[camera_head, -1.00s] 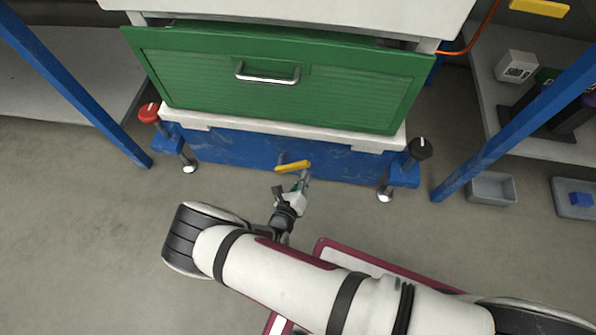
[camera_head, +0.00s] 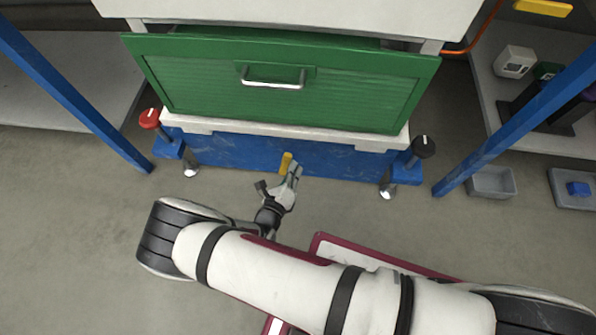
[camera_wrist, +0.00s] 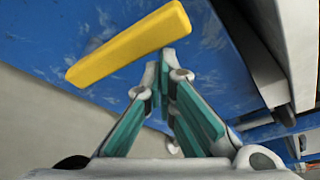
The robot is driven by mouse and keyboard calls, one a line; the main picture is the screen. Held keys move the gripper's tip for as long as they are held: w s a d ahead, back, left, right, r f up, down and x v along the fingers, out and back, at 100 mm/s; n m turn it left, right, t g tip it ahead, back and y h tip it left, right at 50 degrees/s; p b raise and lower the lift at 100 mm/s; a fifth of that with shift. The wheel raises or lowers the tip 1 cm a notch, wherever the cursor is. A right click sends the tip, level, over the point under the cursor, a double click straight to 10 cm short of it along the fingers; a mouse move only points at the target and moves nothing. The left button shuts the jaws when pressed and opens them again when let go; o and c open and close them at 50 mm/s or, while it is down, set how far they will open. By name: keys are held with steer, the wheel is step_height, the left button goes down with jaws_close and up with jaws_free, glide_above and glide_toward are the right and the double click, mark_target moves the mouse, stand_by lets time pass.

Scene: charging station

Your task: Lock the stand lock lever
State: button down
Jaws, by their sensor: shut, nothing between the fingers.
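The stand lock lever (camera_head: 286,163) has a yellow handle and sits on the blue lower beam of the stand. In the head view it points nearly upright, leaning slightly right. In the wrist view the yellow handle (camera_wrist: 130,45) runs from lower left to upper right across the blue beam. My gripper (camera_head: 295,169) is shut and empty just right of the lever. In the wrist view its fingertips (camera_wrist: 168,62) meet just below the handle; I cannot tell whether they touch it. The lever's pivot is hidden.
The blue beam (camera_head: 330,161) spans two feet, with a red knob (camera_head: 149,118) at left and a black knob (camera_head: 423,146) at right. A green drawer (camera_head: 280,88) stands above. Blue posts flank the stand. Grey bins (camera_head: 491,182) lie at right. Floor at left is clear.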

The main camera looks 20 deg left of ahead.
steer(key=shift+s+a+r, duration=0.15)
steer(key=shift+a+r, duration=0.05)
steer(key=shift+a, duration=0.35)
stand_by(0.4)
